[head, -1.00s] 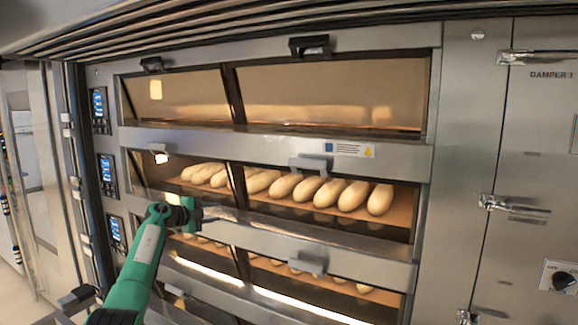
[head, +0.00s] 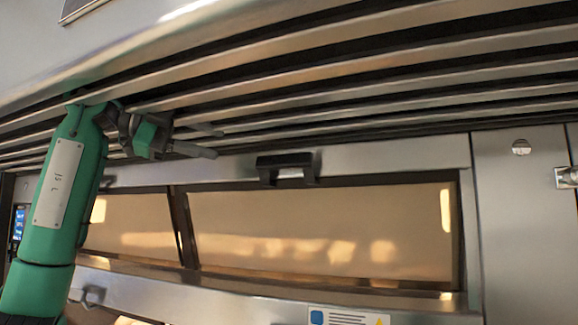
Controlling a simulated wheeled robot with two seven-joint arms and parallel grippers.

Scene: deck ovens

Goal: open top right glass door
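The top right glass door (head: 320,225) is a wide tinted pane in the upper deck, and it looks shut. Its dark bracket handle (head: 287,169) sits on the steel rail at the pane's upper edge. My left gripper (head: 210,141) is in front of the hood slats, up and left of the handle. Its two fingers point right toward the handle side, apart from each other with nothing between them. A gap shows between the fingertips and the handle. My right gripper is not in view.
The slatted steel hood (head: 370,75) overhangs the oven front just above the handle. The top left glass pane (head: 130,225) is partly behind my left arm. A steel ledge with a warning label (head: 348,317) runs below. A steel side panel (head: 525,220) stands at the right.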

